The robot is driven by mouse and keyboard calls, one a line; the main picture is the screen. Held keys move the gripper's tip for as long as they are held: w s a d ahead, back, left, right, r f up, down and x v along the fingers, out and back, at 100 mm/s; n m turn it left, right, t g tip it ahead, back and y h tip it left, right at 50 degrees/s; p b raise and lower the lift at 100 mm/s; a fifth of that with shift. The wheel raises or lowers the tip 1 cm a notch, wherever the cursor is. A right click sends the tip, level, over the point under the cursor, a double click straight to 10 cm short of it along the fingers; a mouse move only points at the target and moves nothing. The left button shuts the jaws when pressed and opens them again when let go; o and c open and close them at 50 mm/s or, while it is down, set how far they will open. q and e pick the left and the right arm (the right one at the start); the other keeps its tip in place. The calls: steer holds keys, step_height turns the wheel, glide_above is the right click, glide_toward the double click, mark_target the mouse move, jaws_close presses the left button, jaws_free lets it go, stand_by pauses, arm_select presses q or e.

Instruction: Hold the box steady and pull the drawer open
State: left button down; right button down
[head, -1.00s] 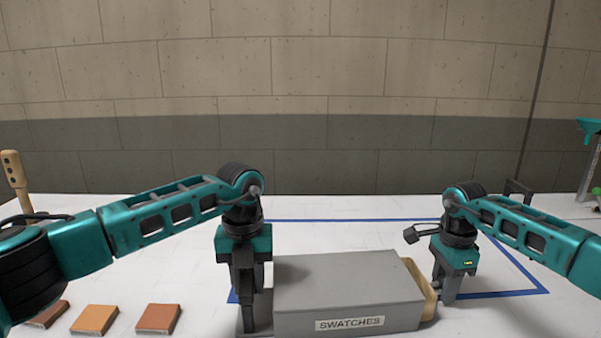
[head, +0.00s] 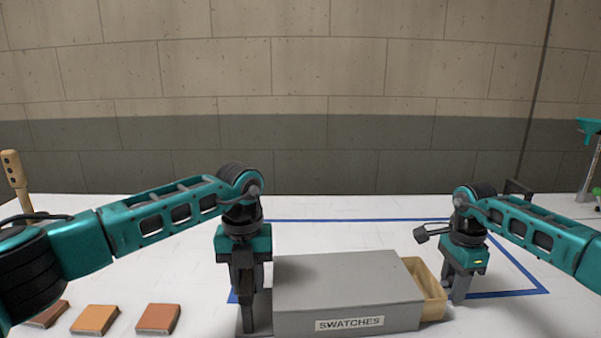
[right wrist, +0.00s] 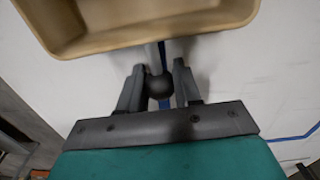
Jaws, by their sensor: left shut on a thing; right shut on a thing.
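The grey box (head: 345,285) labelled SWATCHES lies on the white table. Its wooden drawer (head: 428,285) sticks out a short way from the right end, and its tray shows at the top of the right wrist view (right wrist: 145,40). My left gripper (head: 247,325) points down at the box's left end and is shut on a part there that its fingers mostly hide. My right gripper (head: 455,295) stands right of the drawer. In the right wrist view it is shut on a dark round knob (right wrist: 160,87) at the drawer's front.
Several coloured swatch tiles (head: 94,319) lie at the front left of the table. Blue tape (head: 340,220) outlines an area around the box. A wooden handle (head: 14,180) stands at the far left. The table right of my right gripper looks clear.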

arm_select(q)
steer(key=shift+a, duration=0.15)
arm_select(e)
steer(key=shift+d, duration=0.25)
steer(key=shift+w+d, duration=0.1)
steer(key=shift+d, duration=0.95)
